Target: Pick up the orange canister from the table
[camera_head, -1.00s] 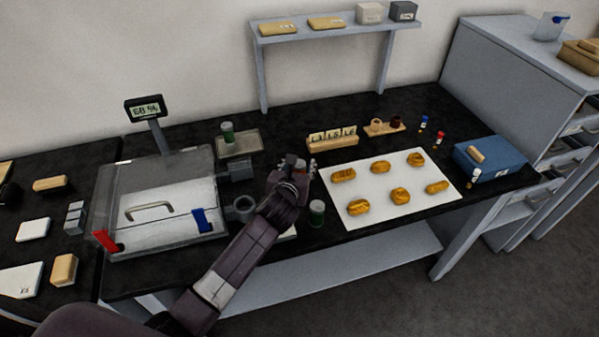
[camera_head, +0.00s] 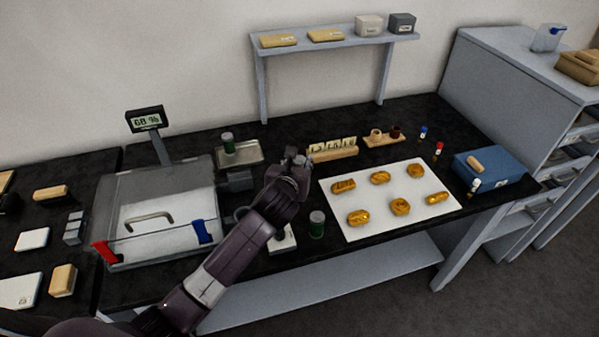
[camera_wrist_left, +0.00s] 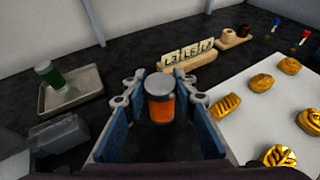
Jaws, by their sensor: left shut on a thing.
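The orange canister (camera_wrist_left: 161,103) has a grey lid and stands upright between the two blue-padded fingers of my left gripper in the left wrist view. My left gripper (camera_wrist_left: 162,112) is shut on it. In the head view my left gripper (camera_head: 294,160) is over the black table (camera_head: 285,135), left of the white mat. The canister is hidden there behind the gripper. Whether its base touches the table is hard to tell. My right gripper is not in view.
A green canister (camera_head: 317,225) stands near the front edge; another (camera_head: 228,143) stands on a metal tray (camera_head: 251,155). A number stand (camera_head: 332,151) is close behind my gripper. A white mat (camera_head: 379,205) with several golden pieces lies right. A clear-lidded box (camera_head: 112,205) stands left.

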